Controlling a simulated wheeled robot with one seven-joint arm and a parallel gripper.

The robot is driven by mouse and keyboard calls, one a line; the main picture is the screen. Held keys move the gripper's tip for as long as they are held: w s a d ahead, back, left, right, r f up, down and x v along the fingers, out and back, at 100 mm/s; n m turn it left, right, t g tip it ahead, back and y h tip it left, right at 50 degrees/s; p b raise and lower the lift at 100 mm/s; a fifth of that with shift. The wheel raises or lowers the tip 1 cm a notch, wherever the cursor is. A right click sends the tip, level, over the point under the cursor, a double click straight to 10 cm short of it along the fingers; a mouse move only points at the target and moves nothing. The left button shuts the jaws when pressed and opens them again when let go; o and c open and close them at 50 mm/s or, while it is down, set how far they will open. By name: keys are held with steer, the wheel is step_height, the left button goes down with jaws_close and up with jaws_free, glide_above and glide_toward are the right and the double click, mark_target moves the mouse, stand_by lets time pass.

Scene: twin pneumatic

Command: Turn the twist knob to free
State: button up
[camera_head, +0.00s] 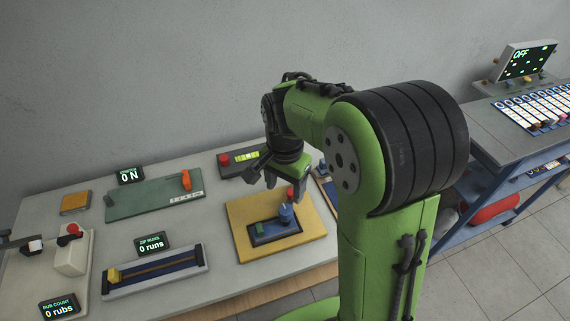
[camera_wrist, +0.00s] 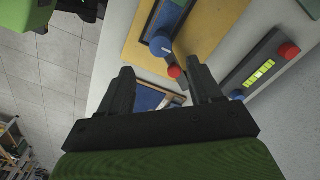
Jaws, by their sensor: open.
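A blue knob (camera_head: 286,213) stands on a dark blue plate (camera_head: 275,231) fixed to a yellow board (camera_head: 315,219); I take it to be the twist knob. The blue knob also shows in the wrist view (camera_wrist: 160,46), just beyond my fingertips. A small red part (camera_wrist: 174,71) sits close to it, between the fingers in that view. My gripper (camera_head: 284,190) is open and empty, pointing down above the back of the yellow board. Its two fingers show apart in the wrist view (camera_wrist: 158,68). I see no readable label for the knob's position.
A black unit with a red button and lit bar (camera_head: 241,158) stands behind the board. A slider (camera_head: 155,270) and a green panel with an orange switch (camera_head: 150,198) lie to the left. A blue-framed bench (camera_head: 490,130) stands at the right.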

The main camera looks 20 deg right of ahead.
step_height(320, 180, up, 7)
steer(key=p, duration=0.1)
stand_by(0.4)
steer(key=s+r+n+t, duration=0.1)
steer(key=s+n+t, duration=0.1)
steer(key=s+n, duration=0.3)
steer(key=s+r+n+t, duration=0.2)
steer(key=s+n, duration=0.3)
steer(key=s, duration=0.7)
steer(key=shift+d+r+n+t, duration=0.2)
steer(key=shift+r+n+t, duration=0.1)
steer(key=shift+t, duration=0.5)
